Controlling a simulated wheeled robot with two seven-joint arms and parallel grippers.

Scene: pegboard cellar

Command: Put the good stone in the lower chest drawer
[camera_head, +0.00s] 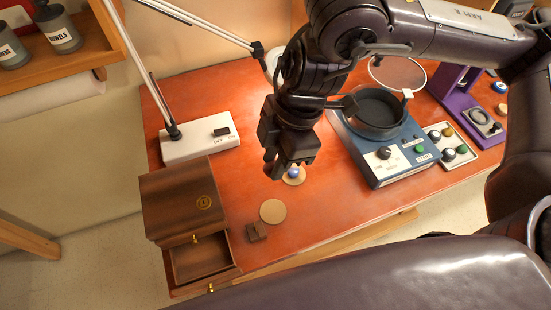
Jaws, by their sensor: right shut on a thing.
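A small blue-violet stone (293,172) shows at the fingertips of my right gripper (289,168), over a round tan disc (296,181). My right gripper points down and is shut on the stone; the fingers hide part of it. I cannot tell whether the stone still touches the disc. The dark wooden chest (178,196) stands at the left front of the table. Its lower drawer (203,259) is pulled out toward the front, and the visible part inside looks empty. The upper drawer is shut. My left gripper is not in view.
A second tan disc (273,211) lies bare, beside a small brown block (256,232). A white lamp base (200,137) stands behind the chest. A blue machine (390,140) with a round dark bowl, a knob panel (452,146) and a purple stand (455,95) fill the right.

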